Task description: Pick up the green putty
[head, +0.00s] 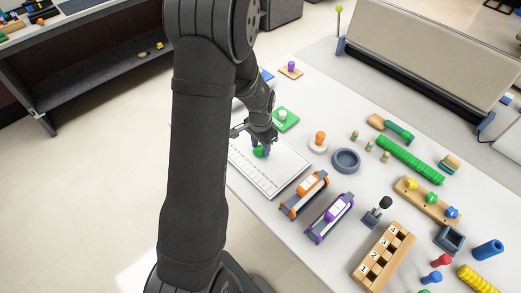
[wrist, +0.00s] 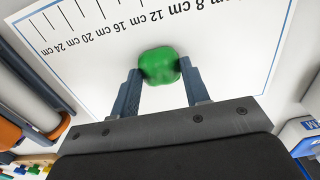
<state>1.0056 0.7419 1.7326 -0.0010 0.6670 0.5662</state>
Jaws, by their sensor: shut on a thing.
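The green putty (wrist: 159,66) is a rounded green lump between the two blue-grey fingers of my gripper (wrist: 160,88) in the wrist view. My gripper is shut on it. In the head view my gripper (head: 263,148) is low over a white sheet with a ruled scale (head: 268,180), and the green putty (head: 259,152) shows partly at its fingertips. The sheet with its cm marks (wrist: 215,38) lies under the putty in the wrist view. I cannot tell whether the putty touches the sheet.
Orange (head: 304,194) and purple (head: 329,219) handled devices stand right of the sheet. A green board (head: 286,121) lies behind my gripper. A grey ring (head: 345,161), a numbered wooden block (head: 383,257) and several small items crowd the table's right side. My arm hides the sheet's left part.

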